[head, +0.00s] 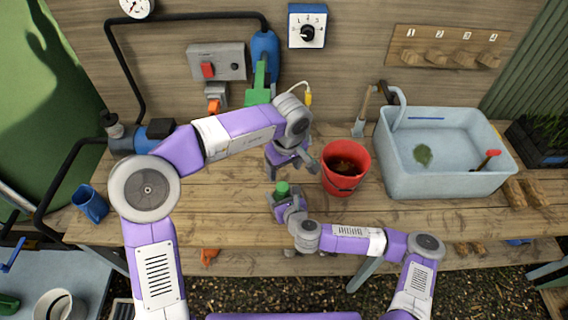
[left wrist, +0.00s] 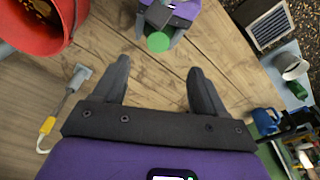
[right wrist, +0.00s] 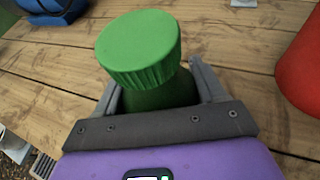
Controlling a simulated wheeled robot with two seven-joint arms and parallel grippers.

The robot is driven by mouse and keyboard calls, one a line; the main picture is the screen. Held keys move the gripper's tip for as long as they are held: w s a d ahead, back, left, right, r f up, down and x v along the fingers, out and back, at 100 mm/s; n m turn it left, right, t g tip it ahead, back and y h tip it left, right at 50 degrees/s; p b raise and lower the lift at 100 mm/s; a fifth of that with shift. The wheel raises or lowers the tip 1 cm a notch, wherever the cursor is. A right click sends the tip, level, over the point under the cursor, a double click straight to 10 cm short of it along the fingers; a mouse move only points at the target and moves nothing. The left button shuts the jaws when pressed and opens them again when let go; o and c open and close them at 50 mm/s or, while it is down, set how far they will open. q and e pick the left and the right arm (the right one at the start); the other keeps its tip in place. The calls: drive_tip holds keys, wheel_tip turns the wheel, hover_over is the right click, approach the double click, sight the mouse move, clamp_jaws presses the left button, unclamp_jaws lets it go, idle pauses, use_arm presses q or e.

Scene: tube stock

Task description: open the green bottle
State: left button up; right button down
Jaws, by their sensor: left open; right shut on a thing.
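The green bottle (head: 283,188) stands upright near the front of the wooden table, held by my right gripper (head: 285,203). In the right wrist view its ribbed cap (right wrist: 139,47) is on, and the fingers are shut around the body (right wrist: 160,96) below it. My left gripper (head: 291,167) is open and empty, just behind the bottle. In the left wrist view the cap (left wrist: 158,42) shows beyond and between the open fingertips (left wrist: 159,62), apart from them. Much of the bottle's body is hidden by my right gripper.
A red bucket (head: 346,187) stands close to the right of both grippers. A yellow-ended cable (left wrist: 48,124) lies near my left gripper. A pale blue basin (head: 445,183) is at the right, and a blue cup (head: 90,203) at the left. The table's left-middle part is clear.

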sight(283, 186)
use_arm(q)
drive_tip(key=f+m, duration=0.1)
drive_tip(key=f, duration=0.2)
drive_tip(key=f+m, duration=0.1)
drive_tip(key=f, duration=0.2)
drive_tip(key=w+f+m, duration=0.1)
drive_tip(key=f, duration=0.2)
drive_tip(key=shift+w+a+f+m+t, duration=0.1)
drive_tip(key=shift+a+f+m+t, duration=0.1)
drive_tip(key=shift+f+m+t, duration=0.15)
drive_tip(key=shift+c, duration=0.3)
drive_tip(key=c, duration=1.2)
drive_tip(key=n, duration=0.3)
drive_tip(key=shift+d+n, duration=0.1)
drive_tip(key=shift+n, duration=0.25)
drive_tip(key=shift+c, duration=0.2)
drive_tip(key=n, duration=0.4)
drive_tip(key=shift+w+y, duration=0.1)
drive_tip(key=shift+y, duration=0.3)
drive_tip(key=n, duration=0.3)
drive_tip(key=n+g, duration=0.1)
drive_tip(key=n, duration=0.2)
drive_tip(key=shift+g, duration=0.25)
